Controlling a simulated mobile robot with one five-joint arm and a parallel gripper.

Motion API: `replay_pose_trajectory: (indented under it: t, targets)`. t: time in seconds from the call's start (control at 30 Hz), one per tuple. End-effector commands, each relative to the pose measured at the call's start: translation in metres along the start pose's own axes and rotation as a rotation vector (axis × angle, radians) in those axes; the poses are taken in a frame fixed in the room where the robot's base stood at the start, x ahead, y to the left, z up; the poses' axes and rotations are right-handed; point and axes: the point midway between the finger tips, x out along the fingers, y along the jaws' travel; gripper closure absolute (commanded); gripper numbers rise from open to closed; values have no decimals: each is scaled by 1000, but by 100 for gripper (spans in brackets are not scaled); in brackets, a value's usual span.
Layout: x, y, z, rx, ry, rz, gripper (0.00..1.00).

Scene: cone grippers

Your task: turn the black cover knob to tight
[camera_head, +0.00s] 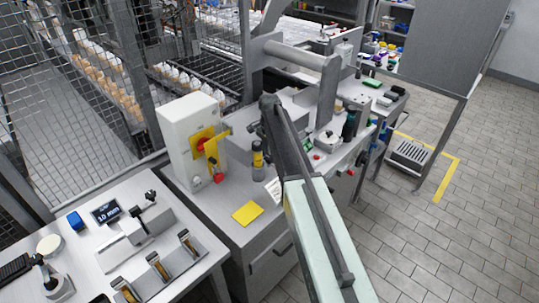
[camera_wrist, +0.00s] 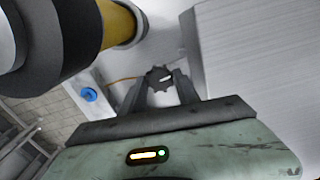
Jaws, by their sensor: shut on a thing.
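In the wrist view, the black cover knob (camera_wrist: 159,75) has a scalloped rim and a pale mark on its face. It sits against a pale grey surface. My gripper (camera_wrist: 160,88) has its two dark fingers on either side of the knob and is shut on it. The lower part of the knob is partly hidden by the fingers. Which way counts as tight cannot be read here. In the head view, my arm reaches over the bench, and I cannot make out the knob or the fingertips there.
A yellow and black cylinder (camera_wrist: 115,25) stands close on the left in the wrist view. A blue button (camera_wrist: 89,94) is at lower left. In the head view, a white box with a yellow panel (camera_head: 190,135) and a yellow sheet (camera_head: 247,212) are left of my arm.

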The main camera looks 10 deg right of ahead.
Motion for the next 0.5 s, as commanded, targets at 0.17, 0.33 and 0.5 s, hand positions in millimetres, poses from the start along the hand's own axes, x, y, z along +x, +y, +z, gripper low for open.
replay_pose_trajectory:
  t: [0.17, 0.33, 0.5]
  targets:
    - [0, 0, 0, 75, -1, 0, 100]
    - [0, 0, 0, 113, -1, 0, 100]
    - [0, 0, 0, 128, -2, 0, 100]
